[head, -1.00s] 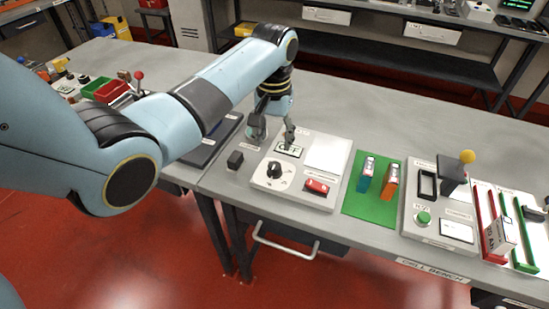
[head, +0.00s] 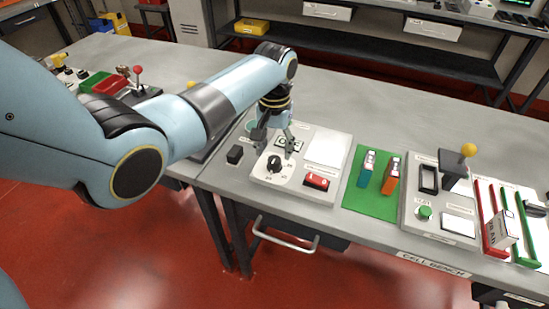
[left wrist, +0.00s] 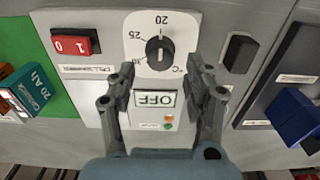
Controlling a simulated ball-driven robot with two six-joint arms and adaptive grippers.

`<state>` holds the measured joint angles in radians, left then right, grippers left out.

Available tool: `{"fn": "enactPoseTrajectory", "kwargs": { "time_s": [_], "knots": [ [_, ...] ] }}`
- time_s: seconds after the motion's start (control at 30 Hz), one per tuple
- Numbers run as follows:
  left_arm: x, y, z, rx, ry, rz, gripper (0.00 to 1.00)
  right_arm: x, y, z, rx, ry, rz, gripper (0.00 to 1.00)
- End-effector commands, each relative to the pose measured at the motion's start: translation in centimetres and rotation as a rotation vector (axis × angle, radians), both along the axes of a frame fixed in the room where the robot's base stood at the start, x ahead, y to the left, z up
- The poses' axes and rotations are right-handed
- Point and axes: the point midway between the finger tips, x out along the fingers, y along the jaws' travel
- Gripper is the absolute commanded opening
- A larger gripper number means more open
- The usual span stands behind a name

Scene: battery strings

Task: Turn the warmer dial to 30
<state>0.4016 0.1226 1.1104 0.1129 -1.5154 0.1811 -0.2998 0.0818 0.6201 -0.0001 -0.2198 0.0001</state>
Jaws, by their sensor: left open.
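The warmer dial (head: 273,165) is a black knob on a white plate at the front left of the warmer panel (head: 330,128). In the left wrist view the dial (left wrist: 160,52) has marks 20, 25 and 30 around it; I cannot tell its setting surely. My left gripper (head: 274,147) is open and empty just behind the dial, pointing down. In the left wrist view its fingers stand apart on either side, with the dial just beyond the tips. The display (left wrist: 154,99) reads OFF. My right gripper is not in view.
A red rocker switch (head: 316,181) sits right of the dial. A small black block (head: 235,154) stands left of the panel. A green mat (head: 369,203) with a teal and an orange battery lies to the right. The bench behind is clear.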

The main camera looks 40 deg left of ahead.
Motion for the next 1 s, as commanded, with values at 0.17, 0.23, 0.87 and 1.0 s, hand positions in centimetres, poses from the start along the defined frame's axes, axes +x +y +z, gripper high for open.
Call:
{"fn": "enactPoseTrajectory", "kwargs": {
  "time_s": [0.17,0.23,0.87,1.0],
  "knots": [
    [0.0,0.0,-0.9,0.0,0.001,0.0,0.52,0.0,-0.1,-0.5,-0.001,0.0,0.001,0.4],
    [0.0,0.0,-1.4,0.0,0.0,0.0,0.52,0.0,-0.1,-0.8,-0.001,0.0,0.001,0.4],
    [0.0,0.0,-3.4,0.0,0.0,0.0,0.45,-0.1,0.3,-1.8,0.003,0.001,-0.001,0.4],
    [0.0,0.0,-3.4,0.0,0.0,0.0,0.27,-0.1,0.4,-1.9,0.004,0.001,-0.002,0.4]
  ]
}}
